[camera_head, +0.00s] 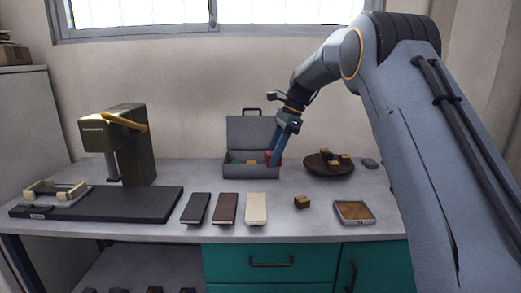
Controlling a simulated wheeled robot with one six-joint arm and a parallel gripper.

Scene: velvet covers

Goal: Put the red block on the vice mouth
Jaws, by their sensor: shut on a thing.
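The red block (267,156) shows at the right end of the open grey box (250,172), partly hidden by my gripper. My gripper (273,163) reaches down into the box from the upper right with its blue fingers shut on the red block. Whether the block touches the box floor cannot be told. The vice (55,191), with pale cream jaws, sits at the left end of the dark base plate (130,205). Its mouth looks empty.
A dark green press (130,140) with a yellow handle stands behind the plate. Three flat bars, black (196,208), brown (226,208) and cream (256,207), lie in front of the box. A small block (301,202), a tray (354,211) and a round dish (318,168) are right.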

